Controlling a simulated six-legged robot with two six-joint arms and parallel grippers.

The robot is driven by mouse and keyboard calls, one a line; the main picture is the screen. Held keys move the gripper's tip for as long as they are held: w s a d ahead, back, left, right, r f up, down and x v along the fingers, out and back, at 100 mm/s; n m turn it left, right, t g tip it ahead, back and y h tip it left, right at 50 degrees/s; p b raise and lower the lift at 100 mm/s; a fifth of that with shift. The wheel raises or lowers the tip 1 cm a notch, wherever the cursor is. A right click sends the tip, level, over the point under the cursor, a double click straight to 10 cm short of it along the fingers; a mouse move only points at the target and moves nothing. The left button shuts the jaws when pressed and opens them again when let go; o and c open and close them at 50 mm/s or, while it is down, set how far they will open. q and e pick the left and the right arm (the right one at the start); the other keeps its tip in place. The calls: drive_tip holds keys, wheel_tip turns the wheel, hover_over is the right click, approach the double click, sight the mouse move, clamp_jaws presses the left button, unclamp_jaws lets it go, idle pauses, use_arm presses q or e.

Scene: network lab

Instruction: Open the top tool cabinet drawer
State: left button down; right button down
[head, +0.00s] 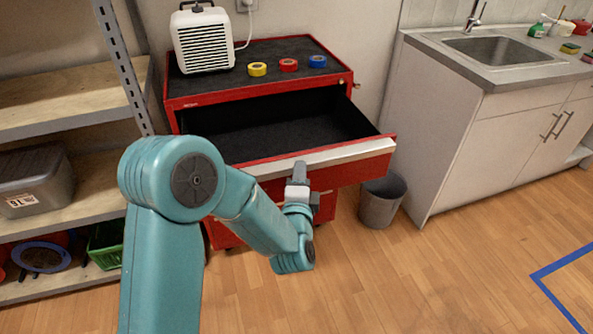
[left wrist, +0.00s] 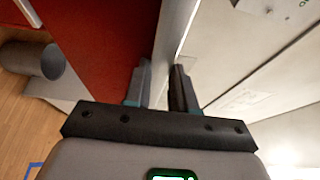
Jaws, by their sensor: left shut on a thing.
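The red tool cabinet (head: 180,92) stands in the middle of the head view. Its top drawer (head: 350,150) is pulled far out, and its dark inside shows empty. A pale metal handle strip (head: 345,154) runs along the drawer's front edge. My left gripper (head: 299,172) is at the middle of this strip, shut on it. In the left wrist view the two fingers (left wrist: 161,85) sit on either side of the strip (left wrist: 178,30), beside the red drawer front (left wrist: 110,40). My right gripper is not in view.
A white heater (head: 203,40) and yellow, red and blue tape rolls (head: 288,65) are on the cabinet top. A grey bin (head: 382,200) stands right of the drawer, near the sink unit (head: 470,130). Shelves (head: 70,105) stand at left. Floor at the lower right is clear.

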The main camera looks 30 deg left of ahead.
use_arm(q)
drive_tip(key=shift+s+d+f, duration=0.15)
drive_tip(key=shift+f, duration=0.15)
drive_tip(key=c, duration=1.2)
unclamp_jaws()
drive_tip(key=shift+o, duration=1)
drive_tip(key=b+v, duration=1.6)
drive_tip(key=b, duration=0.1)
drive_tip(key=shift+s+r, duration=0.1)
